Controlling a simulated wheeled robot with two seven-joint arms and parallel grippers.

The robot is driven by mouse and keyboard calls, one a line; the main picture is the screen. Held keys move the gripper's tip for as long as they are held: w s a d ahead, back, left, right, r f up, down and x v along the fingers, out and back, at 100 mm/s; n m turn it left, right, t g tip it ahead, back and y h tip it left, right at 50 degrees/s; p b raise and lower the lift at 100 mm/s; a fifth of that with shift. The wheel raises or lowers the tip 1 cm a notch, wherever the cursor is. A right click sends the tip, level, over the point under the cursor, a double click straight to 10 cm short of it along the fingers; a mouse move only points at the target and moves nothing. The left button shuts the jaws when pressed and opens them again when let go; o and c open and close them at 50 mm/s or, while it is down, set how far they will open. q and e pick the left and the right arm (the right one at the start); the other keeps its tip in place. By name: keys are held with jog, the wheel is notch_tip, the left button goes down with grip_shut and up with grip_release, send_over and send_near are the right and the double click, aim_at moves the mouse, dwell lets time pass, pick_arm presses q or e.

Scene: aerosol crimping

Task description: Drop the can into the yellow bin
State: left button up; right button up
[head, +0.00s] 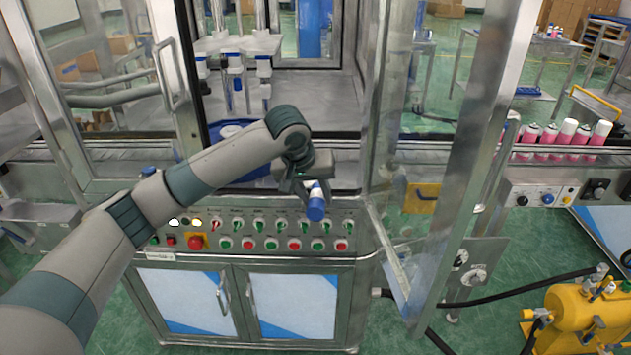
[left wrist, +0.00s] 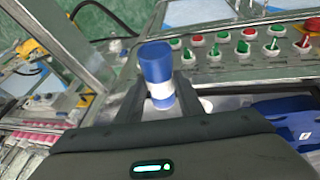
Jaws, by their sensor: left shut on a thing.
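The can (head: 316,208) is blue with a white band and hangs tilted in front of the machine, over the front edge of its button panel. My left gripper (head: 306,187) is shut on it. In the left wrist view the can (left wrist: 156,66) stands out between the two dark fingers, its blue end pointing away from the palm. I cannot make out a yellow bin for certain in either view. My right gripper is not in view.
The button panel (head: 270,228) lies just below the can. An open glass door with a metal frame (head: 397,262) stands to the right. Several pink cans (head: 570,135) line the conveyor at the right. A yellow pump (head: 575,310) sits on the floor at lower right.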

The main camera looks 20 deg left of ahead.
pick_arm(q)
jog(key=s+f+m, duration=0.1)
jog(key=s+f, duration=0.5)
jog(key=s, duration=0.4)
jog(key=s+f+m+h, duration=0.1)
jog(key=s+f, duration=0.5)
jog(key=s, duration=0.4)
jog(key=shift+f+m, duration=0.4)
jog(key=shift+s, duration=0.1)
